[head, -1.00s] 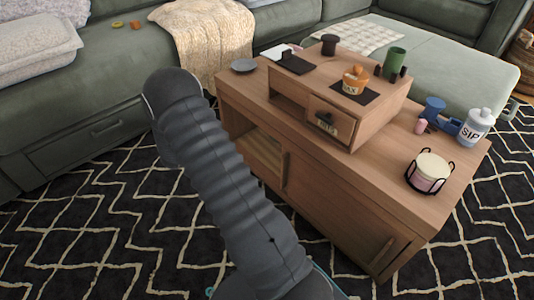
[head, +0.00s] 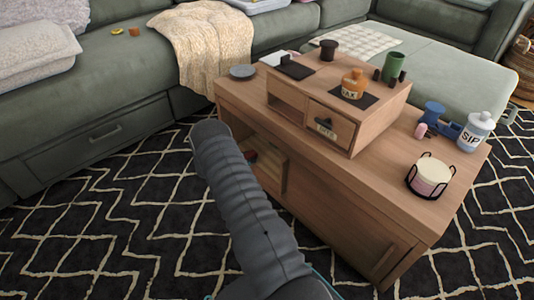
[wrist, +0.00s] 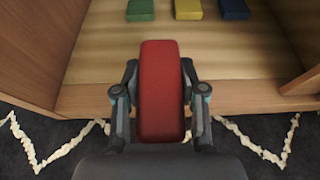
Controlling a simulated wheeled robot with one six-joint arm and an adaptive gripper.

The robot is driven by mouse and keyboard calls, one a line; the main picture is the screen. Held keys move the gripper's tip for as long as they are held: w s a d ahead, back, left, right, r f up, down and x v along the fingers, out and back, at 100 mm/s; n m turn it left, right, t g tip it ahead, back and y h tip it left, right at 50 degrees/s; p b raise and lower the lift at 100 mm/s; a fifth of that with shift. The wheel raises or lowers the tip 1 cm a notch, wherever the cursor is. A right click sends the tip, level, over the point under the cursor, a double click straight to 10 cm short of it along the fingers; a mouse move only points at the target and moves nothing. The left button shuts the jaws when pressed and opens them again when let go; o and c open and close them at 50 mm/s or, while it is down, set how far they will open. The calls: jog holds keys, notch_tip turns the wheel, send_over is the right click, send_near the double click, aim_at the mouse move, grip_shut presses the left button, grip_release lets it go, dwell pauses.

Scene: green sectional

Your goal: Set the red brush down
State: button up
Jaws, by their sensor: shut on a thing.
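The red brush (wrist: 162,105) is a long, rounded red block in the wrist view. My gripper (wrist: 160,78) is shut on it, one finger on each side. The brush points into the open compartment of the wooden coffee table, above the pale wooden shelf floor (wrist: 85,98). I cannot tell whether its underside touches the shelf. In the head view a bit of red (head: 250,155) shows at the compartment opening beside my arm, which hides the gripper.
Green (wrist: 140,10), yellow (wrist: 188,9) and blue (wrist: 234,9) blocks lie farther back on the shelf. Side walls (wrist: 40,50) bound the compartment. The shelf front edge (wrist: 85,98) meets the patterned rug (wrist: 50,140). A drawer unit (head: 365,125) stands on the tabletop.

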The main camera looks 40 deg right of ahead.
send_over(266, 158)
jog(key=shift+a+b, duration=0.15)
jog(key=shift+b, duration=0.25)
jog(key=shift+d+f+b, duration=0.2)
jog(key=shift+d+f, duration=0.1)
jog(key=shift+f, duration=0.55)
jog(key=shift+d+f+b, duration=0.15)
jog(key=shift+d+f, duration=0.1)
jog(key=shift+f, duration=0.6)
jog(key=shift+f, duration=0.2)
jog(key=o, duration=1.2)
jog(key=shift+r, duration=0.15)
jog(key=shift+a+r, duration=0.2)
jog(key=shift+a, duration=0.1)
jog(key=p+v, duration=0.1)
jog(key=v, duration=1)
jog(key=shift+s+a+p, duration=0.15)
jog(key=shift+p, duration=0.15)
